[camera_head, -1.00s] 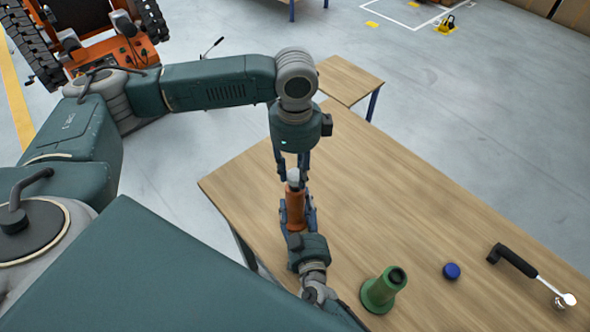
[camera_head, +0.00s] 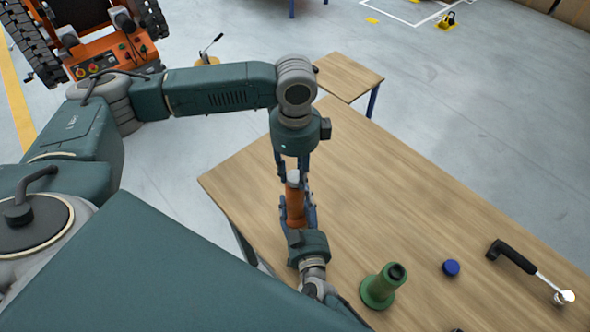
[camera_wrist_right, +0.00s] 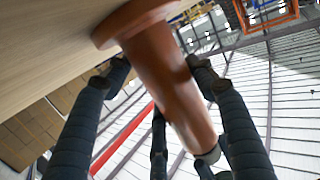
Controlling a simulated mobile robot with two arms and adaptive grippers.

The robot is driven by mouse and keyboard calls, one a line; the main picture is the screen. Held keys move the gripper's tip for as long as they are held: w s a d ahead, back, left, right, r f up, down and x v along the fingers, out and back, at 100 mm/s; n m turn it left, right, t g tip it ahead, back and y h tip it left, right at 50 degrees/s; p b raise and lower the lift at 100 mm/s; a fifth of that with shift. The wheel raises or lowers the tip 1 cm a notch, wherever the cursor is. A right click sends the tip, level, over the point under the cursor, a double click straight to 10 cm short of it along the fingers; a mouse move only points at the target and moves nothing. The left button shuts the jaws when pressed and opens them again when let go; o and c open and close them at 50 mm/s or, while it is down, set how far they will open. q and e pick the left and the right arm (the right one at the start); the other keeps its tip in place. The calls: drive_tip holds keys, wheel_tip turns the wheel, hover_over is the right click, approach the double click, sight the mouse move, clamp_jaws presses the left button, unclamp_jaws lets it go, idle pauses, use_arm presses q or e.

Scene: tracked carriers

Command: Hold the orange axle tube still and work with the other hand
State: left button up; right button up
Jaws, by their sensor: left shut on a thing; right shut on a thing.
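The orange axle tube (camera_head: 295,208) stands upright at the table's near left part, with a pale grey-white cap (camera_head: 293,178) at its top end. My right gripper (camera_head: 297,212) is shut around the tube from the near side. In the right wrist view the tube (camera_wrist_right: 165,75) runs between the fingers of my right gripper (camera_wrist_right: 158,78), its wide flange at the table. My left gripper (camera_head: 292,177) points down from above and is shut on the cap. In the right wrist view the cap (camera_wrist_right: 209,156) is partly hidden behind fingers.
On the wooden table (camera_head: 400,205), a green flanged tube (camera_head: 378,289) with a dark top stands right of my right gripper. Further right are a blue cap (camera_head: 451,268) and a black-handled tool (camera_head: 515,257) with a silver head. The table's middle and far part are clear.

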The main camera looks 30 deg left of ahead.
sight(295, 175)
use_arm(q)
drive_tip(key=shift+f, duration=0.35)
drive_tip(key=o, duration=0.9)
wheel_tip(295, 175, up, 12)
